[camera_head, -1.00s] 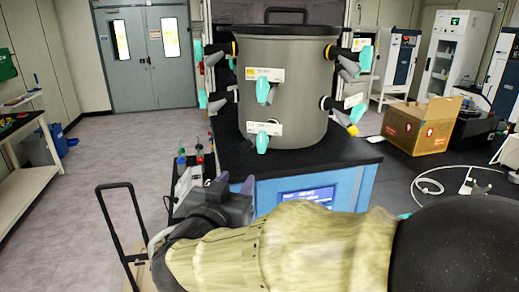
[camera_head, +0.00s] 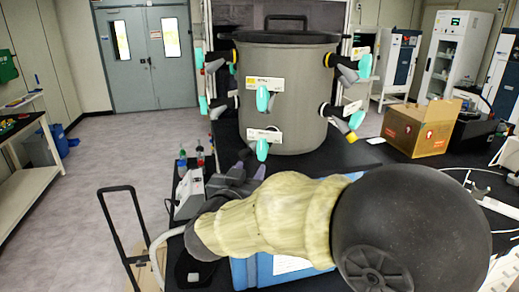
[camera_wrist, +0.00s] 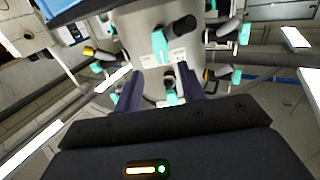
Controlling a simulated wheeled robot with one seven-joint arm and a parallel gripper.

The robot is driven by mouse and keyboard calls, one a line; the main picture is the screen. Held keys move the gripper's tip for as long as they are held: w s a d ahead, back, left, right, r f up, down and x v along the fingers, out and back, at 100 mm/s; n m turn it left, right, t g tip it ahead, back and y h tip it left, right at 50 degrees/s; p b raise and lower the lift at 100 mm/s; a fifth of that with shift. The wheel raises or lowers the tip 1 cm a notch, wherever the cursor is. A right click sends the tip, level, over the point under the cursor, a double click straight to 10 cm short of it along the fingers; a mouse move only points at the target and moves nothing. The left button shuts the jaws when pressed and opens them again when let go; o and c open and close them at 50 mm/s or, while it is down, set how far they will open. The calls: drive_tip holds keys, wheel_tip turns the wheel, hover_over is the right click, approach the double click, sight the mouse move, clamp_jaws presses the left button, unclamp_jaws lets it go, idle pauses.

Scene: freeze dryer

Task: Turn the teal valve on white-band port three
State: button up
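The grey drum (camera_head: 290,100) has black ports with teal valves around its side. On its front, an upper teal valve (camera_head: 262,98) hangs by a yellow-marked label and a lower teal valve (camera_head: 262,150) hangs by a white label (camera_head: 264,134). Port numbers are too small to read, so I cannot tell which is port three. My gripper (camera_head: 252,165) is just below the lower front valve in the head view. In the wrist view its two dark fingers (camera_wrist: 159,88) are apart, with a teal valve (camera_wrist: 171,97) showing between them; contact is not visible.
More teal valves stick out at the drum's left (camera_head: 203,104) and right (camera_head: 355,119) sides. A cardboard box (camera_head: 418,128) stands on the black bench to the right. A trolley handle (camera_head: 122,220) is at the lower left.

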sight(261, 151)
drive_tip(key=p+x, duration=0.2)
drive_tip(key=x, duration=0.6)
drive_tip(key=shift+w+p, duration=0.35)
drive_tip(key=shift+p, duration=0.05)
drive_tip(key=shift+w, duration=0.1)
clamp_jaws()
